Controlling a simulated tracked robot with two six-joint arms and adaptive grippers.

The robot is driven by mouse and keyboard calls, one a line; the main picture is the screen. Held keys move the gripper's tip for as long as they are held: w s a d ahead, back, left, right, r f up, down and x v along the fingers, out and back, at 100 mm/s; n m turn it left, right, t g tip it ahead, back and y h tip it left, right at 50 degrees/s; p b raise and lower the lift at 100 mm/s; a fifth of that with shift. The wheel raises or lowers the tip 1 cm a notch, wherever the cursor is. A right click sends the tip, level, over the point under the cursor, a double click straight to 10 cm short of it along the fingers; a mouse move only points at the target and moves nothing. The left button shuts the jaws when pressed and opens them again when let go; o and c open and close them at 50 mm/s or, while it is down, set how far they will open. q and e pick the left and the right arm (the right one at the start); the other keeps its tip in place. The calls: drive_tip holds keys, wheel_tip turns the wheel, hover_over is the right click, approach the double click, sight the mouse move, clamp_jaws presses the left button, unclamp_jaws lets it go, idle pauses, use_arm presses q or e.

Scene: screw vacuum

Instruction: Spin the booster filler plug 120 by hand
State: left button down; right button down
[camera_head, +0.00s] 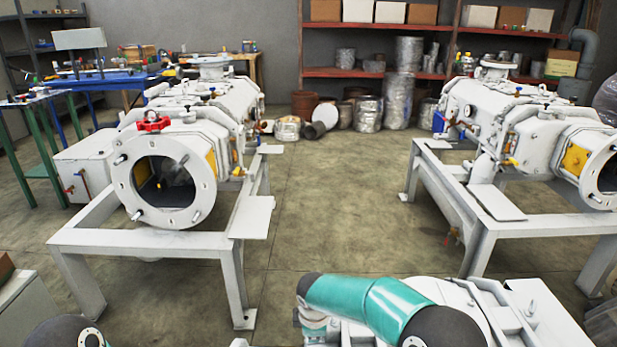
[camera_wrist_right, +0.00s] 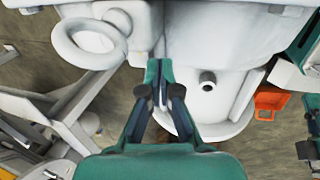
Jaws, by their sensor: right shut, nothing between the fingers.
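My right gripper (camera_wrist_right: 162,76) shows in the right wrist view with its teal fingers together and nothing between them. It is close over a white machine body (camera_wrist_right: 215,35). A small round fitting with a dark end (camera_wrist_right: 207,79) is on that body, to the right of the fingertips and apart from them. I cannot tell whether this fitting is the booster filler plug 120; no other plug is clearly recognisable. In the head view my teal right arm is at the bottom, and its gripper is hidden.
A white ring-shaped part (camera_wrist_right: 90,38) is left of the fingers, and an orange-red part (camera_wrist_right: 270,103) is to the right. In the head view, white pump units stand on a left frame (camera_head: 150,240) and a right frame (camera_head: 550,222). The floor (camera_head: 330,215) between them is clear.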

drive_tip(key=shift+b+x, duration=0.3)
drive_tip(key=shift+x, duration=0.5)
drive_tip(key=shift+s, duration=0.2)
drive_tip(key=shift+w+d, duration=0.1)
drive_tip(key=shift+w, duration=0.1)
drive_tip(key=shift+d+p, duration=0.55)
drive_tip(key=shift+d, duration=0.05)
idle(0.4)
drive_tip(key=shift+s, duration=0.3)
drive_tip(key=p+v, duration=0.2)
drive_tip(key=v, duration=0.1)
drive_tip(key=w+p+v, duration=0.1)
drive_tip(key=p+v, duration=0.1)
drive_tip(key=v, duration=0.1)
drive_tip(key=shift+w+r, duration=0.1)
drive_tip(key=shift+w, duration=0.05)
idle(0.4)
